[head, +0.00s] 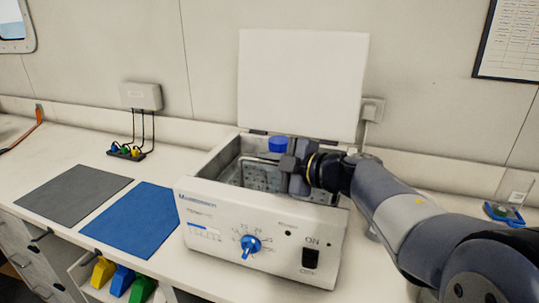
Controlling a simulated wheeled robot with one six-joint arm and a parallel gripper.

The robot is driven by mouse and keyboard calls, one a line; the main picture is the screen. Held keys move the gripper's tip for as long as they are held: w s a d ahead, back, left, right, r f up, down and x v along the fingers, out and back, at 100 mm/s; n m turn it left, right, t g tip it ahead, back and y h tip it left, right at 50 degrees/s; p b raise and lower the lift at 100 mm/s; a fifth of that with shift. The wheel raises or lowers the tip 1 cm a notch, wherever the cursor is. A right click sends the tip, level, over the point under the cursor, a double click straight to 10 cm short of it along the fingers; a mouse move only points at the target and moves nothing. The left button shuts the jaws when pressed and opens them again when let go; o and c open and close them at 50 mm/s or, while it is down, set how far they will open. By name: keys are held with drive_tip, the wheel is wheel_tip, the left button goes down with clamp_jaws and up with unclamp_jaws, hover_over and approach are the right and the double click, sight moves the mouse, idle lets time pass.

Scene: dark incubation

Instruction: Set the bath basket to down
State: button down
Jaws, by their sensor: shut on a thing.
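The bath basket (259,177) is a grey perforated metal basket inside the open water bath (262,234). Its left part shows below the bath's rim, with a thin bar along its top. My gripper (288,172) is over the bath's right part, shut on the basket, with its fingers reaching down to the basket's upper part. The exact grip is hidden by the gripper itself. A blue-capped item (281,144) stands just behind my gripper. The basket's right side is hidden behind my gripper and arm.
The bath's white lid (303,83) stands upright behind it. The bath's front carries a blue knob (250,245) and a black switch (311,258). A blue mat (133,219) and a grey mat (74,194) lie on the counter to the left.

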drive_tip(key=c, duration=1.5)
unclamp_jaws()
drive_tip(key=shift+r, duration=0.25)
drive_tip(key=v, duration=1)
drive_tip(key=shift+s+d+f, duration=0.1)
drive_tip(key=shift+s+d, duration=0.2)
drive_tip(key=x, duration=1)
drive_tip(key=shift+w+a, duration=0.25)
drive_tip(key=shift+a, duration=0.1)
wheel_tip(320, 180, up, 2)
drive_tip(key=shift+r+p, duration=0.15)
drive_tip(key=shift+p, duration=0.35)
drive_tip(key=shift+r, duration=0.4)
